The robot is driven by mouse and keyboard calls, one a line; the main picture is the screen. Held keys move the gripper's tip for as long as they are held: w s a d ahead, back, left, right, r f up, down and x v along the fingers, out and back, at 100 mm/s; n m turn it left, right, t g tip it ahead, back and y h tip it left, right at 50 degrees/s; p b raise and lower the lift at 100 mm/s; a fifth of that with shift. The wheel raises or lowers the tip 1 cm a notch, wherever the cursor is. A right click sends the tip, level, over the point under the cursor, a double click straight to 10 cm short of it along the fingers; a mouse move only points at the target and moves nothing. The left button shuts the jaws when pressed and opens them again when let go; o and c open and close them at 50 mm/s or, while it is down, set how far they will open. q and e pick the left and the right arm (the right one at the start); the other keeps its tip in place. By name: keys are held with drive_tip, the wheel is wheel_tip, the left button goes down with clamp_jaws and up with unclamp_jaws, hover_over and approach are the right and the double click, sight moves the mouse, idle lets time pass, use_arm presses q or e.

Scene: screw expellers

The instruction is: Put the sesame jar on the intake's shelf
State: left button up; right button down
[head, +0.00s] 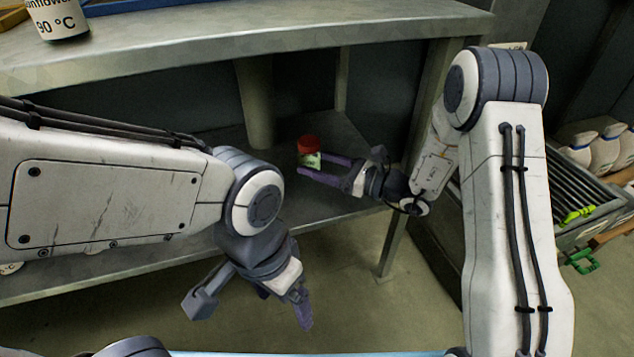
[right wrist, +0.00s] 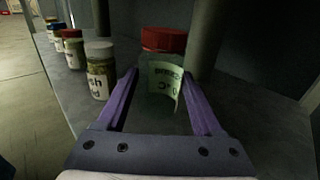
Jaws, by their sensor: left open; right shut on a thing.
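A glass jar with a red lid and a pale green label (head: 309,158) is at the lower shelf (head: 350,200) under the metal bench. The same jar shows in the right wrist view (right wrist: 162,75); its label is too blurred and turned to read fully. My right gripper (head: 314,168) is shut on this jar, with a purple finger on each side. I cannot tell whether the jar's base touches the shelf. My left gripper (head: 284,303) is open and empty, hanging low in front of the shelf, well apart from the jar.
A white-lidded jar (right wrist: 99,72) and several other jars stand in a row left of the held jar in the right wrist view. A sunflower jar (head: 58,17) stands on the bench top (head: 250,45). A pillar (head: 254,100) rises behind. A slatted crate (head: 580,195) is at right.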

wheel_tip(320, 180, down, 4)
drive_tip(key=b, duration=0.3)
drive_tip(key=shift+f, duration=0.1)
drive_tip(key=shift+c, duration=0.2)
unclamp_jaws()
drive_tip(key=shift+r, duration=0.2)
drive_tip(key=p+v, duration=0.4)
drive_tip(key=v, duration=0.6)
drive_tip(key=shift+s+d+p, duration=0.1)
drive_tip(key=shift+d+p, duration=0.3)
drive_tip(key=shift+s+d, duration=0.3)
drive_tip(key=shift+d, duration=0.2)
